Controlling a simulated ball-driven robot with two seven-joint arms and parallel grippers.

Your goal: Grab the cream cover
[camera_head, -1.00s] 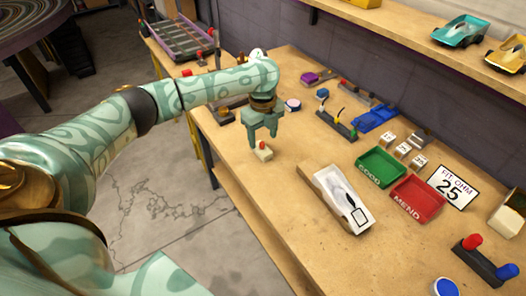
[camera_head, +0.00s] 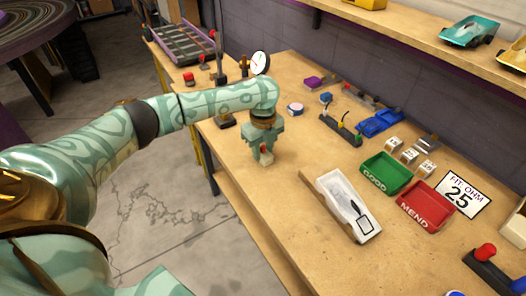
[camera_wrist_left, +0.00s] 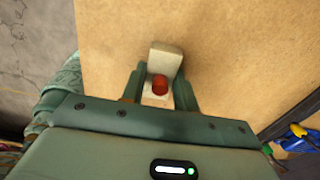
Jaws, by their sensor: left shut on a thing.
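The cream cover (camera_head: 267,159), a small pale block with a red knob, is on the wooden bench near its left edge. In the left wrist view the cover (camera_wrist_left: 166,57) shows a raised cream part beyond the red knob. My left gripper (camera_head: 264,157) points down over it, with one finger on each side, shut on it. In the left wrist view the gripper (camera_wrist_left: 159,88) has the red knob between its fingers. The fingers partly hide the cover in the head view. My right gripper is not in view.
A white car body (camera_head: 343,197) lies in a pale tray to the right. The green GOOD tray (camera_head: 364,180) and red MEND tray (camera_head: 428,225) stand beyond it. A dial gauge (camera_head: 260,63) stands behind my arm. Bench around the cover is clear.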

